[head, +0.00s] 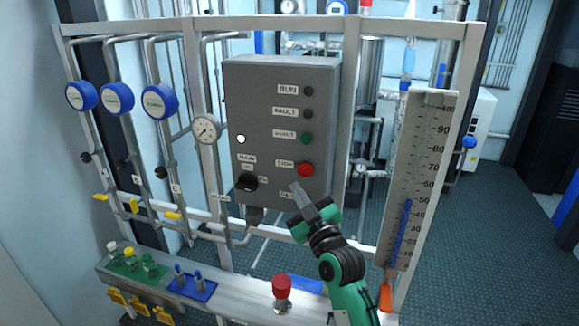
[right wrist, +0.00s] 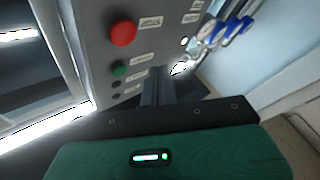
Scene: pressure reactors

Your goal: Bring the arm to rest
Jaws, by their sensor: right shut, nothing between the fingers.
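My right gripper (head: 308,202) is in front of the lower part of a grey control box (head: 265,100) in the head view. Its fingers are together and hold nothing. The fingertips are just below the red button (head: 306,170), and I cannot tell whether they touch the panel. In the right wrist view the closed fingers (right wrist: 157,88) point towards the panel, with the red button (right wrist: 123,33) and the green button (right wrist: 120,68) to their left. My left gripper is not in the head view.
A scale board (head: 415,185) stands right of my arm. Blue-rimmed gauges (head: 118,98) hang at left. Open floor lies at right.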

